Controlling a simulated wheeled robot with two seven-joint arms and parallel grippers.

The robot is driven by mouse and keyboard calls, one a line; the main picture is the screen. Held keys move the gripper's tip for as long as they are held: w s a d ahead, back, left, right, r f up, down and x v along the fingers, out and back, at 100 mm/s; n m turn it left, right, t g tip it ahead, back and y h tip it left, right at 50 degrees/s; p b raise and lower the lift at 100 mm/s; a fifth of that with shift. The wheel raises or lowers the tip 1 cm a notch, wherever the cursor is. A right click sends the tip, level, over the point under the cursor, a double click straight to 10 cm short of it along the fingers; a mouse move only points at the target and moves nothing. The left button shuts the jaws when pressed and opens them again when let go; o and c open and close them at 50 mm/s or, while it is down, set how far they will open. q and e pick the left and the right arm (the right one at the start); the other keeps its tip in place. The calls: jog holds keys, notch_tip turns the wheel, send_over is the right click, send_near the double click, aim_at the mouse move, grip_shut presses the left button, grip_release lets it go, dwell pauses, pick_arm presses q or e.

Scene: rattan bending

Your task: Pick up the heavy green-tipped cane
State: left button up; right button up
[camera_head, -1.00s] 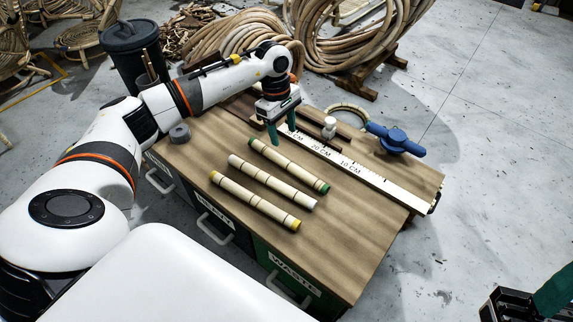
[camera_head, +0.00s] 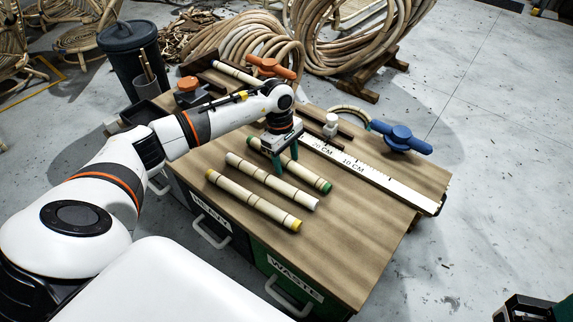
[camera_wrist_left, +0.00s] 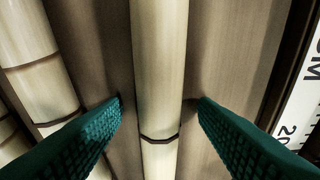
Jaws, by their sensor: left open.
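The green-tipped cane (camera_head: 311,178) lies on the wooden bench, the closest of three parallel canes to the ruler. My left gripper (camera_head: 286,164) is open over its middle, pointing down. In the left wrist view, the cane (camera_wrist_left: 157,70) runs between the two open teal fingers (camera_wrist_left: 160,102), with a gap on each side. Its tips are outside that view. A white-tipped cane (camera_head: 272,181) and a yellow-tipped cane (camera_head: 253,201) lie beside it. My right gripper (camera_head: 560,311) shows only partly at the bottom right corner; its opening is not visible.
A white ruler (camera_head: 379,180) lies beyond the cane, and also along the right edge of the wrist view. A blue clamp-like tool (camera_head: 402,138) sits at the bench's right end. An orange-topped item (camera_head: 189,86) stands at the back left. The bench's front right is clear.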

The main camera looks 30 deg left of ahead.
pick_arm(q)
jog(key=shift+r, duration=0.1)
jog(key=c, duration=1.1)
